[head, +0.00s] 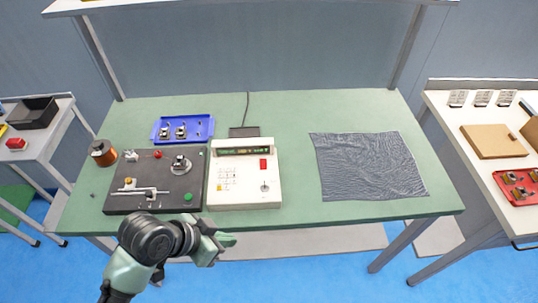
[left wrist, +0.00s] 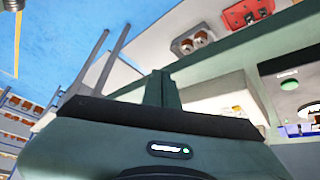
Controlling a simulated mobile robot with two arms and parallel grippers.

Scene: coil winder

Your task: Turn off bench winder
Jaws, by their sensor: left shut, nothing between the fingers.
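The bench winder (head: 120,203) is a black base on the green table, with a round chuck, a metal rail, a red knob (head: 157,154) and a green button (head: 188,196). A white control box (head: 244,196) stands against its right side. It has a display with green marks (head: 245,149), a red switch (head: 263,165), a keypad and a lever. My left gripper (head: 230,239) is shut and empty, in front of the table's front edge and below the control box in the picture. Its closed fingers also show in the left wrist view (left wrist: 160,88). My right gripper is out of view.
A blue tray (head: 160,138) with small parts lies behind the winder, and a copper wire spool (head: 103,152) stands to its left. A dark grey mat (head: 368,190) lies on the right. Side tables stand left (head: 52,140) and right (head: 470,110). A shelf hangs above.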

